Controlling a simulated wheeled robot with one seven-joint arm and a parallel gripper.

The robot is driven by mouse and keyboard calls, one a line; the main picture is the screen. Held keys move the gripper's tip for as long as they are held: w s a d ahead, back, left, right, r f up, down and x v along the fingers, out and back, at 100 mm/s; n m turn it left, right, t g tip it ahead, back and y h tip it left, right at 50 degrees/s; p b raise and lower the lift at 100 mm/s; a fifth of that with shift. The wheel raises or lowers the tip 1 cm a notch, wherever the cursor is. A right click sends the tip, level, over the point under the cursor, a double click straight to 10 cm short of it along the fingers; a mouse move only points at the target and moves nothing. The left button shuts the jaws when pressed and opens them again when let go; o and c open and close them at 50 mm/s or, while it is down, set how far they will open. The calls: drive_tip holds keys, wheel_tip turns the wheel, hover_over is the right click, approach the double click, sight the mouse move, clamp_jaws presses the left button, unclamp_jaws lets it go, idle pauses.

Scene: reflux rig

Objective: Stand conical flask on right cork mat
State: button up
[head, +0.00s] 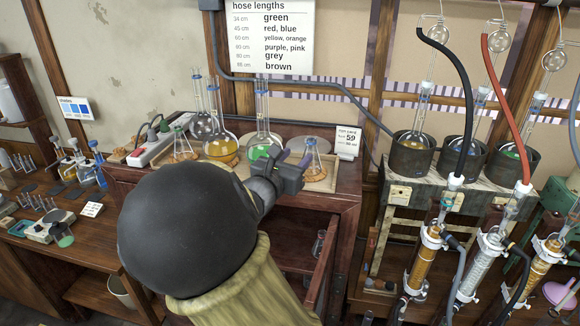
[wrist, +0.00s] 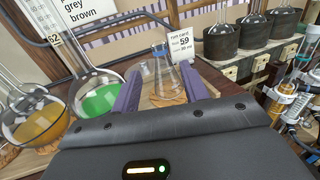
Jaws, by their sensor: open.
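A clear conical flask (head: 312,162) with a blue-marked neck stands upright on the right cork mat (head: 325,184), at the right of the wooden bench top. It also shows in the wrist view (wrist: 165,76), between and just beyond my fingers, with an orange-brown base patch under it. My gripper (head: 296,160) is open, with its purple fingers on either side of the flask in the wrist view (wrist: 162,88). I cannot tell whether either finger touches the glass. My gripper hides part of the mat in the head view.
Round flasks with green (head: 262,150) and yellow (head: 221,148) liquid stand left of my gripper. Another conical flask (head: 182,146) stands further left. A card marked 59 (head: 347,143) stands behind on the right. Dark heating pots (head: 412,154) stand on the neighbouring rig.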

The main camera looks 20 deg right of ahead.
drive_tip(key=shift+v, duration=1.05)
drive_tip(key=shift+d, duration=0.15)
